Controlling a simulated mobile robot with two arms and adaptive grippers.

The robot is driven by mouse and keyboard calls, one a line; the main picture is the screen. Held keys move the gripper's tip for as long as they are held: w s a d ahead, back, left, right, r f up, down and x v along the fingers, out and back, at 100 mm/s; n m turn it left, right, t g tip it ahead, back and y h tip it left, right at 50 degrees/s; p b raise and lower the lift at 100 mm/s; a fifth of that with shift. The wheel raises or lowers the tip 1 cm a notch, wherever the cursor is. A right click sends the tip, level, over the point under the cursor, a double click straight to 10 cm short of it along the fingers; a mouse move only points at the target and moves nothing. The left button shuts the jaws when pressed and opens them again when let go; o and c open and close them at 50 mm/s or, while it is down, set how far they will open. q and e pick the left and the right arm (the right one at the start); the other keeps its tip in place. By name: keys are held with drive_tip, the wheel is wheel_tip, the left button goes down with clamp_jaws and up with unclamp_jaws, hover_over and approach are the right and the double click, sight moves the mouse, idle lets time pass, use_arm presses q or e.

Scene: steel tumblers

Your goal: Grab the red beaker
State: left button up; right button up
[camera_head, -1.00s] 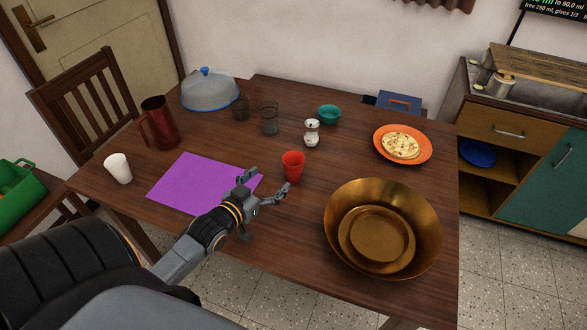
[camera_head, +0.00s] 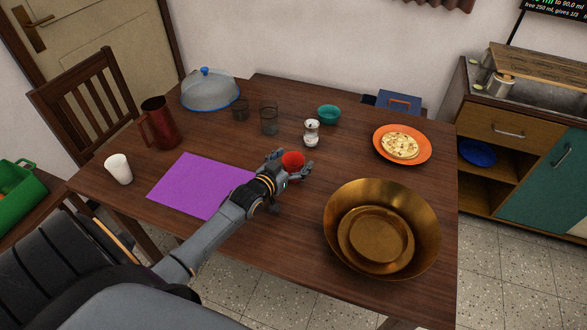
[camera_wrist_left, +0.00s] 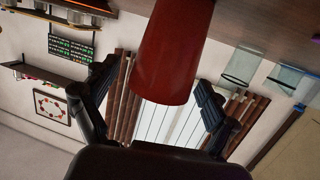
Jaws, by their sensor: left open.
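The red beaker (camera_head: 292,160) stands on the wooden table, right of the purple mat. My left gripper (camera_head: 291,167) is open, its fingers on either side of the beaker, which hides the beaker's lower part in the head view. In the left wrist view the beaker (camera_wrist_left: 172,52) appears upside down between the two spread fingers (camera_wrist_left: 152,100), with a visible gap on each side. My right gripper is in neither view.
A large brass bowl (camera_head: 336,222) stands to the right of the gripper. A white and dark shaker (camera_head: 312,133) and glass tumblers (camera_head: 269,120) stand behind. A dark red jug (camera_head: 161,123) stands farther left.

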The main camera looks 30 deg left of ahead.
use_arm(q)
drive_tip(key=c, duration=1.2)
drive_tip(key=shift+c, duration=0.3)
drive_tip(key=shift+r, duration=0.2)
